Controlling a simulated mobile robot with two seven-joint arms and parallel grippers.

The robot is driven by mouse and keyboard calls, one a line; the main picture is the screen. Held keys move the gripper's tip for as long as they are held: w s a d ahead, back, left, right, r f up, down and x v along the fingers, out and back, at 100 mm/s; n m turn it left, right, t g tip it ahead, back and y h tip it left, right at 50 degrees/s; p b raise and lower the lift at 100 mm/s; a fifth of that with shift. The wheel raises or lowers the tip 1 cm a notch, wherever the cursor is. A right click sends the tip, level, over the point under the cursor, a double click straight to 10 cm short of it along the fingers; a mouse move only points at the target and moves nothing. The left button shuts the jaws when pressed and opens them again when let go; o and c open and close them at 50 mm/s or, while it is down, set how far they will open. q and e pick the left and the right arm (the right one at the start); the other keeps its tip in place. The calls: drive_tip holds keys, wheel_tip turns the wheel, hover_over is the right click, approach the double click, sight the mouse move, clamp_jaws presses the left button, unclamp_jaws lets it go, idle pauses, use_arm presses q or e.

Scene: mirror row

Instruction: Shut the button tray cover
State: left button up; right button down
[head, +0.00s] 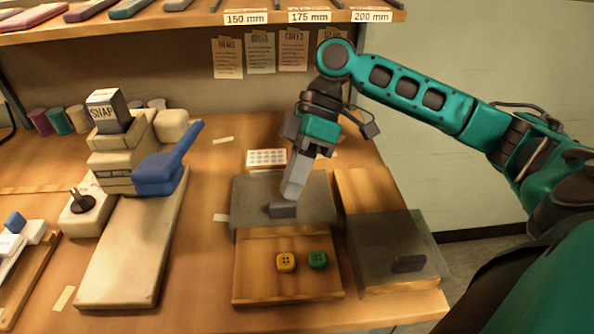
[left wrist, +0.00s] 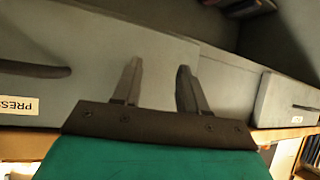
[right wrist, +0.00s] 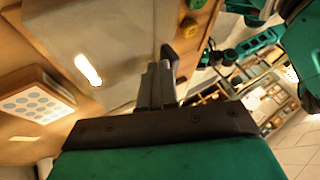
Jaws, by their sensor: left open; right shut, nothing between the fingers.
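The button tray (head: 285,247) is a wooden box in the middle of the bench, with a yellow button (head: 286,262) and a green button (head: 318,260) showing in its open front part. Its grey cover (head: 315,195) lies over the far part, with a dark handle (head: 283,211) on top. My right gripper (head: 293,190) is shut and empty, pointing down at the far side of the handle. In the right wrist view the shut fingertips (right wrist: 159,68) are close to the handle (right wrist: 171,57); contact is unclear. My left gripper (left wrist: 158,75) is open and empty, away from the tray.
A second wooden tray (head: 365,195) stands right of it, with a grey cover (head: 395,245) over its near part. A snap press (head: 115,170) with a blue lever (head: 170,165) stands left. A shelf (head: 190,22) runs above.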

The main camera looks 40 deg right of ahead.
drive_tip(key=shift+s+a+r+p, duration=0.15)
drive_tip(key=shift+s+a+p, duration=0.1)
drive_tip(key=shift+s+p, duration=0.3)
drive_tip(key=s+a+p, duration=0.1)
drive_tip(key=s+p, duration=0.1)
drive_tip(key=s+a+p, duration=0.1)
drive_tip(key=s+p, duration=0.1)
drive_tip(key=shift+s+a+r, duration=0.1)
drive_tip(key=shift+a+r, duration=0.1)
drive_tip(key=shift+a, duration=0.1)
drive_tip(key=s+a+p, duration=0.2)
drive_tip(key=s, duration=0.1)
drive_tip(key=s+a+p, duration=0.1)
drive_tip(key=shift+s+f, duration=0.2)
drive_tip(key=shift+s, duration=0.25)
use_arm(q)
drive_tip(key=shift+y, duration=0.6)
drive_tip(key=s+a+r, duration=0.2)
drive_tip(key=a+r, duration=0.1)
drive_tip(key=shift+r, duration=0.2)
use_arm(e)
drive_tip(key=shift+f, duration=0.2)
drive_tip(key=shift+s+a, duration=0.1)
use_arm(q)
drive_tip(key=shift+d, duration=0.1)
